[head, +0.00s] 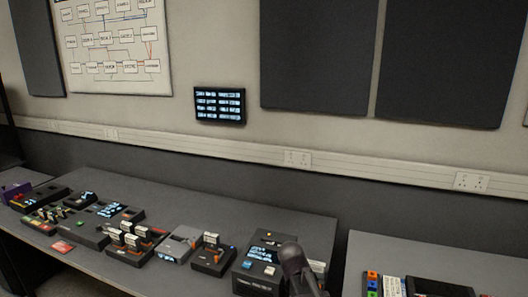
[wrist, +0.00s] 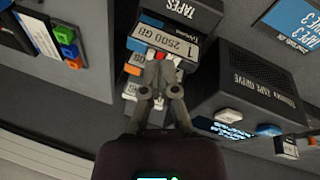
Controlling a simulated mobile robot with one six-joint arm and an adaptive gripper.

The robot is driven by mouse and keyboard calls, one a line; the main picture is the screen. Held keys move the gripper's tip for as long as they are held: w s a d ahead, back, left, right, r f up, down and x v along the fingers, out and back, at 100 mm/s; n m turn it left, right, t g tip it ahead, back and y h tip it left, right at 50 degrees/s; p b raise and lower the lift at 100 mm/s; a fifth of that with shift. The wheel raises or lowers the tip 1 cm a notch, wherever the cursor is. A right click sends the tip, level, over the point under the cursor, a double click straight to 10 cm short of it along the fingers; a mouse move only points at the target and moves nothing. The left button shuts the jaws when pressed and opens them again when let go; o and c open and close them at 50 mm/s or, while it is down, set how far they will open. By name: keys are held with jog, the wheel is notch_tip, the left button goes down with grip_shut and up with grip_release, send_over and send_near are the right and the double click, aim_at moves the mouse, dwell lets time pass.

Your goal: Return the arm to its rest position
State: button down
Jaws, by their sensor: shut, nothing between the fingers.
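My gripper (wrist: 159,72) shows in the wrist view with its two grey fingers together and nothing between them. The fingertips overlap the view of a tape labelled "2500 GB" (wrist: 178,46), which stands in a dark holder marked "TAPES" (wrist: 190,12). I cannot tell how far the fingertips are from the tape. In the head view a dark grey part of my arm rises at the bottom, right of centre, in front of the right end of the long desk (head: 150,185); the fingers cannot be made out there.
A black tape drive box (wrist: 255,90) stands right of the fingers in the wrist view. Several devices line the desk, including a black unit with a lit screen (head: 258,272). A gap separates this desk from a second desk (head: 400,250) at right. A wall display (head: 219,105) hangs behind.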

jog(key=s+d+g+y, duration=0.1)
jog(key=s+d, duration=0.4)
jog(key=s, duration=0.5)
jog(key=shift+s+f+g+y, duration=0.2)
jog(key=shift+f+g+y, duration=0.2)
jog(key=shift+y, duration=0.5)
dwell(4.4)
